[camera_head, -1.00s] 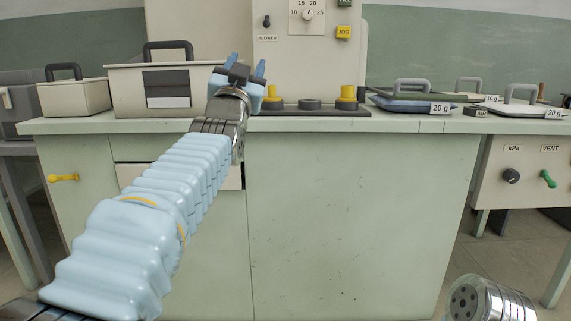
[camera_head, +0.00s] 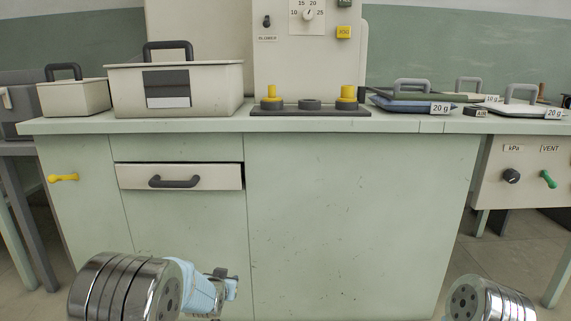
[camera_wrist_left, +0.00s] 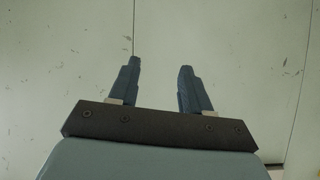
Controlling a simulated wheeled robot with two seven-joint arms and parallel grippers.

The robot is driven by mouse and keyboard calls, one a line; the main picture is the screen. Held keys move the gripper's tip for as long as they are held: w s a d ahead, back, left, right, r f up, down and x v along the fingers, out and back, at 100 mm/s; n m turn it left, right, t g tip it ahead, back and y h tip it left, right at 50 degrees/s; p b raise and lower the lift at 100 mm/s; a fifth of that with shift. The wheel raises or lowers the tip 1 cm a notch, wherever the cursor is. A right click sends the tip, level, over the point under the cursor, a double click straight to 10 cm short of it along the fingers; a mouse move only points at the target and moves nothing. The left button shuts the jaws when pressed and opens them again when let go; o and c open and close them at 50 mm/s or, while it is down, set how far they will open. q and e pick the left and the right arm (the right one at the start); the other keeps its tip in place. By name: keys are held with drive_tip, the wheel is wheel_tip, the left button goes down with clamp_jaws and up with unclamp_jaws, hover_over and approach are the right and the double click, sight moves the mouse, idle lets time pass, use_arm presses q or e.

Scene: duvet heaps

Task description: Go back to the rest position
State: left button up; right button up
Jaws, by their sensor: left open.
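My left gripper (camera_head: 226,283) is low in front of the bench cabinet in the head view, below the drawer. In the left wrist view my left gripper (camera_wrist_left: 157,85) has its two blue fingers apart with nothing between them. The pale green cabinet front (camera_wrist_left: 240,40) lies beyond the fingers. My right arm shows only as a metal link at the bottom right of the head view; its gripper is out of view.
The bench top (camera_head: 215,124) holds a large lidded box (camera_head: 120,92), a small box (camera_head: 75,97), a base with yellow knobs (camera_head: 310,110) and weighted pads (camera_head: 410,105). The drawer (camera_head: 210,178) stands slightly out. A panel with a green handle (camera_head: 548,179) is at right.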

use_arm(q)
drive_tip(key=s+a+f+n+g, duration=0.1)
drive_tip(key=s+f+g, duration=0.2)
drive_tip(key=s+f, duration=0.7)
drive_tip(key=s+d+f+n+g+h, duration=0.25)
drive_tip(key=s+f+g, duration=0.35)
drive_tip(key=s+f, duration=0.95)
drive_tip(key=s+d+r+g+h+p, duration=0.1)
drive_tip(key=s+d, duration=0.1)
drive_tip(key=s, duration=0.4)
drive_tip(key=s+d+r+g+h+p, duration=0.1)
drive_tip(key=s+d+r, duration=0.1)
drive_tip(key=s, duration=0.3)
wheel_tip(320, 180, up, 15)
drive_tip(key=p, duration=1.5)
drive_tip(key=shift+p, duration=0.4)
drive_tip(key=shift+s, duration=0.1)
